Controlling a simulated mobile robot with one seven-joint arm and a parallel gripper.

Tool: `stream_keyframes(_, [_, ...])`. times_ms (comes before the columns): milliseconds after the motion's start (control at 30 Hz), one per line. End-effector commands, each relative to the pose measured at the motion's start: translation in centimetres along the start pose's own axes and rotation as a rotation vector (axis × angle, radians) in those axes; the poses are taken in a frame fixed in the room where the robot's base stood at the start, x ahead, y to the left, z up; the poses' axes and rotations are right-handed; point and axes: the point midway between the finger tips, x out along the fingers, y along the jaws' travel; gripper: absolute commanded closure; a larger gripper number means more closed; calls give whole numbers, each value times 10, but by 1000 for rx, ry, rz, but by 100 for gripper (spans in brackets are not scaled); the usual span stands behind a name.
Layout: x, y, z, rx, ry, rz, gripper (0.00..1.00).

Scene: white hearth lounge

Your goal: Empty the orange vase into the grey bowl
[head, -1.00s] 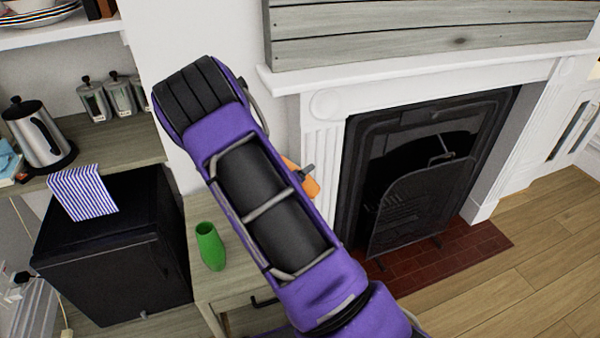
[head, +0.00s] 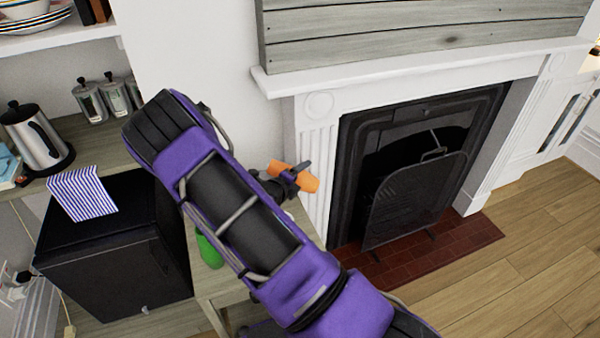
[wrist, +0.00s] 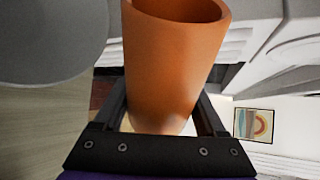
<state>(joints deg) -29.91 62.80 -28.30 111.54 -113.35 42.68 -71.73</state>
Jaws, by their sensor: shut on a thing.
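The orange vase (head: 305,182) shows beside my arm in the head view, strongly tilted, close to lying on its side. My gripper (head: 284,182) is shut on it. In the wrist view the orange vase (wrist: 172,65) stands between the fingers of my gripper (wrist: 165,118), its open mouth at the top of the picture; its contents cannot be seen. The grey bowl (wrist: 50,40) fills the upper left corner of the wrist view, beside the vase and apart from it in the picture. In the head view my arm hides the bowl.
A green vase (head: 208,250) stands on the small wooden table (head: 212,282), partly hidden by my arm. The fireplace (head: 400,180) is to the right. A black fridge (head: 115,240) with a striped cloth (head: 82,193) is to the left.

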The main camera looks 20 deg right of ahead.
Motion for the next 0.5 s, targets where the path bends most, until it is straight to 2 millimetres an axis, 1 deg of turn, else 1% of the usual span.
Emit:
stream_keyframes(33, [-1, -3, 1, -9, 2, -5, 100])
stream_keyframes(500, [-6, -11, 2, -95, 25, -42, 100])
